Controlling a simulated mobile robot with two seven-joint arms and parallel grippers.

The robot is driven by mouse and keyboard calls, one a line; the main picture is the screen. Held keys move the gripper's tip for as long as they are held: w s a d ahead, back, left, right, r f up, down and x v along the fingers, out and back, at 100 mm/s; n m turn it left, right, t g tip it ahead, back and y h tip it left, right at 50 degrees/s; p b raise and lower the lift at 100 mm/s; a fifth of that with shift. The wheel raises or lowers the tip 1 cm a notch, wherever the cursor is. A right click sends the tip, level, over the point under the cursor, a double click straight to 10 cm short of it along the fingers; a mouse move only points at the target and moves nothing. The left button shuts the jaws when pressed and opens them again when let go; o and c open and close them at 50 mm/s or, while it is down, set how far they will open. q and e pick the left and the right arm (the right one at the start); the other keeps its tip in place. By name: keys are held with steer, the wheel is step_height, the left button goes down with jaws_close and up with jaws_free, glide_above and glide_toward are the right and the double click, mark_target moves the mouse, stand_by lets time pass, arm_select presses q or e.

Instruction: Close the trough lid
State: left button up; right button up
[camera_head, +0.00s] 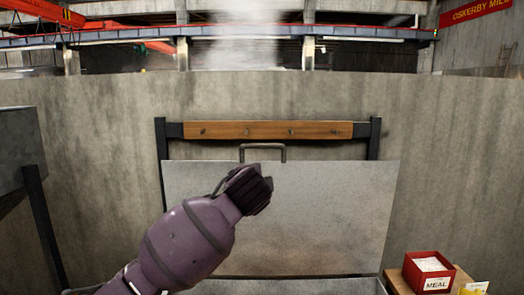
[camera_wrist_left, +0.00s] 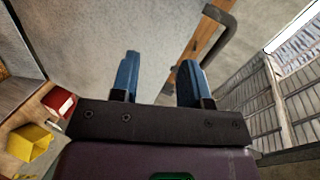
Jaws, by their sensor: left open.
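The trough lid (camera_head: 320,215) is a grey metal panel standing raised, leaning toward the wall behind. Its bar handle (camera_head: 262,147) sits at the top edge; it also shows in the left wrist view (camera_wrist_left: 224,35). A little of the trough (camera_head: 300,288) shows below the lid; most is out of view. My left gripper (camera_head: 252,188) is in front of the lid's upper part, below the handle. In the left wrist view its two blue fingers (camera_wrist_left: 157,82) are apart with nothing held, and the handle lies beyond them to the right. My right gripper is not in view.
A wooden rail with pegs (camera_head: 268,130) runs across dark posts behind the lid. A red box labelled MEAL (camera_head: 428,272) and a yellow bin (camera_head: 474,287) stand at the lower right. A grey metal unit (camera_head: 20,150) is at the left.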

arm_select(q)
steer(key=m+t, duration=0.1)
glide_toward(262, 146)
steer(key=f, duration=0.1)
steer(key=shift+m+t, duration=0.3)
steer(key=shift+w+f+p, duration=0.25)
steer(key=shift+w+p, duration=0.2)
steer(key=shift+w, duration=1.35)
steer(key=shift+w+f+p, duration=0.2)
steer(key=shift+w+p, duration=0.2)
steer(key=shift+w, duration=1.35)
steer(key=shift+w+f+p, duration=0.25)
steer(key=shift+w+p, duration=0.2)
steer(key=shift+w, duration=1.35)
jaws_close()
